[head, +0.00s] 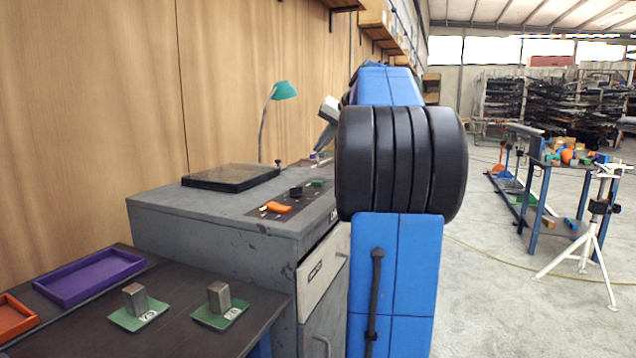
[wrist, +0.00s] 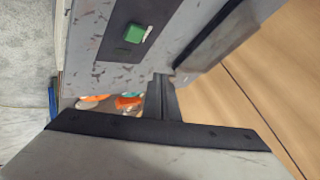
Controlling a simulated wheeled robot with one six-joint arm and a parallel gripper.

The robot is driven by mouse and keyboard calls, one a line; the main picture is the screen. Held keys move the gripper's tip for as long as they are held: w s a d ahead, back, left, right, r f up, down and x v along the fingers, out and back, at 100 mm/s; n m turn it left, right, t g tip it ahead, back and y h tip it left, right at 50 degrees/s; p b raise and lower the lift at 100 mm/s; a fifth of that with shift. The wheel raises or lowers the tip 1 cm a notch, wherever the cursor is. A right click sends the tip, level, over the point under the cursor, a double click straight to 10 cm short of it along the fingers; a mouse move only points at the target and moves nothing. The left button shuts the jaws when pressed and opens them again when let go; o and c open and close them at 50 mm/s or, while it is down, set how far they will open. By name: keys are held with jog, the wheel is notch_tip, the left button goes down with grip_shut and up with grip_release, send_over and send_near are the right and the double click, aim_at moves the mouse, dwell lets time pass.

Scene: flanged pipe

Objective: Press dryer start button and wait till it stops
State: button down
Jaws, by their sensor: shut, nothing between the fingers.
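The dryer appears to be the grey cabinet (head: 215,222) with a dark panel (head: 262,212) on its top. A green button (head: 317,182) sits at the far end of that panel, past an orange handle (head: 276,207) and a black knob (head: 296,191). The green button also shows in the wrist view (wrist: 135,33), on a dark strip, with nothing touching it. My gripper (head: 319,147) is above the far end of the cabinet, partly hidden by my blue arm. In the wrist view my gripper (wrist: 161,78) is shut and empty, its fingertips apart from the button.
A black plate (head: 231,177) lies on the cabinet top, with a green lamp (head: 284,91) behind. A dark table (head: 180,310) at front left holds a purple tray (head: 90,277) and two metal blocks on green plates. Open floor lies to the right, with a white stand (head: 590,235).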

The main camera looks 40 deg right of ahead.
aim_at(321, 181)
jog(key=shift+f, duration=3.7)
jog(key=shift+f, duration=0.1)
jog(key=shift+f, duration=0.25)
jog(key=shift+f, duration=0.5)
jog(key=shift+r, duration=0.9)
jog(key=shift+r, duration=0.1)
jog(key=shift+r, duration=2.4)
